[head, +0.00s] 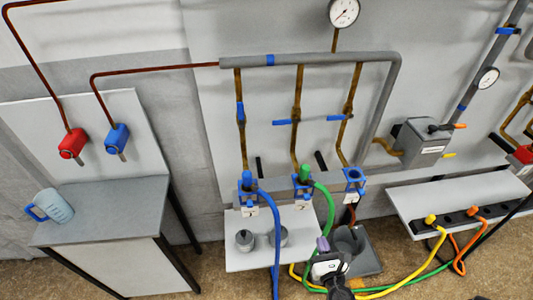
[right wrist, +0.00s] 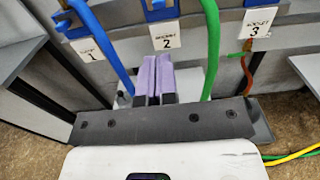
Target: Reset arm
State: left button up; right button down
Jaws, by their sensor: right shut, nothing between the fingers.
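My right gripper (head: 322,244) is in the lower middle of the head view, in front of the small shelf below the pipes. Its purple fingertips (right wrist: 157,78) are together in the right wrist view, with nothing held. They point toward the wall below the label for socket 2 (right wrist: 166,37). The blue hose (right wrist: 106,45) passes left of the fingers and the green hose (right wrist: 211,45) right of them, both apart from the fingers in that view. My left gripper is in neither view.
The blue hose meets socket 1 (head: 246,183) and the green hose meets socket 2 (head: 303,180). Socket 3 (head: 354,176) shows no hose on top. Yellow (head: 430,219) and orange (head: 474,211) plugs sit in the right rack. A blue jug (head: 52,206) stands on the left table (head: 110,205).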

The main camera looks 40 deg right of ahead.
jog(key=s+d+f+m+g, duration=0.1)
jog(key=s+f+m+g, duration=0.3)
jog(key=m, duration=0.8)
jog(key=s+d+m+g, duration=0.1)
jog(key=s+m+g, duration=0.35)
jog(key=m, duration=0.75)
jog(key=s+a+r+m+g+y, duration=0.1)
jog(key=a+r+m+g+y, duration=0.15)
jog(key=a+y, duration=1.3)
jog(key=a+r+h+p, duration=0.2)
jog(key=r+p, duration=1.3)
jog(key=a+r+h+p, duration=0.2)
jog(key=r+p, duration=1.3)
jog(key=shift+h+p, duration=0.35)
jog(key=shift+s+a+r, duration=0.1)
